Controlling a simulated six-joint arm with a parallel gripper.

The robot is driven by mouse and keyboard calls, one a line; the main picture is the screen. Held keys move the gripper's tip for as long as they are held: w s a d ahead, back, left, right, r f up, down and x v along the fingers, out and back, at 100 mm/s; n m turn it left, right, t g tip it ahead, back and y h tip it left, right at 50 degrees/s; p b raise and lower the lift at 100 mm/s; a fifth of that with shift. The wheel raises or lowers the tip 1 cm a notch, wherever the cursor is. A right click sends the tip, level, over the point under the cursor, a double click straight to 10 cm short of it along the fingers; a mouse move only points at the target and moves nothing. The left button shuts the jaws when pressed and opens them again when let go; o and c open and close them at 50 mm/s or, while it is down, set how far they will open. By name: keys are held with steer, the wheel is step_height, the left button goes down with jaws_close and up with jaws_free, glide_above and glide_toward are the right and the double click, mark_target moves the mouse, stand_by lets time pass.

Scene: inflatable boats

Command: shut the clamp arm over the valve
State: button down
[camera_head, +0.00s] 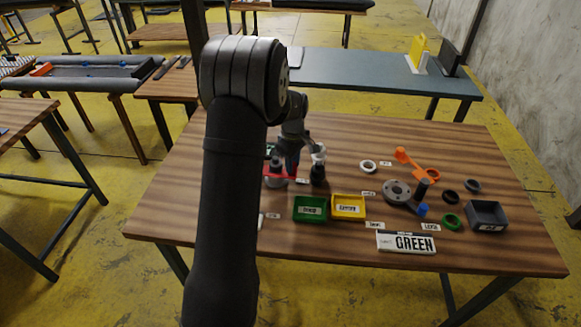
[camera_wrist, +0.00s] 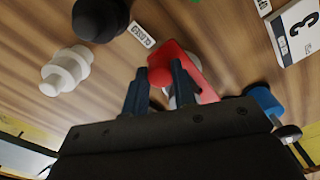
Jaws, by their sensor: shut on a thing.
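My gripper (camera_wrist: 161,75) is low over the wooden table, its two dark fingers on either side of a rounded red part. This joins a flat red piece (camera_wrist: 198,75), which appears to be the clamp arm; it also shows in the head view (camera_head: 278,182), partly hidden by my arm. Something pale sits under the red piece between the fingers, mostly hidden; I cannot tell whether it is the valve. A white stepped part (camera_wrist: 65,72) lies to the left in the wrist view. I cannot tell whether the clamp arm is fully down.
A black round part (camera_wrist: 100,18) and a label reading CLOSED (camera_wrist: 142,35) lie near. A blue part (camera_wrist: 265,104) is at the right. An orange part (camera_head: 415,163), rings and a dark box (camera_head: 488,215) are farther right.

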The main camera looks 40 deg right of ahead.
steer(key=shift+w+d+n, duration=0.3)
steer(key=shift+w+n, duration=0.05)
steer(key=shift+n, duration=0.05)
steer(key=shift+r, duration=0.1)
steer(key=c, duration=1.2)
jaws_free()
steer(key=shift+o, duration=0.2)
step_height(320, 180, up, 17)
steer(key=shift+r, duration=0.15)
step_height(320, 180, down, 18)
steer(key=shift+r, duration=0.2)
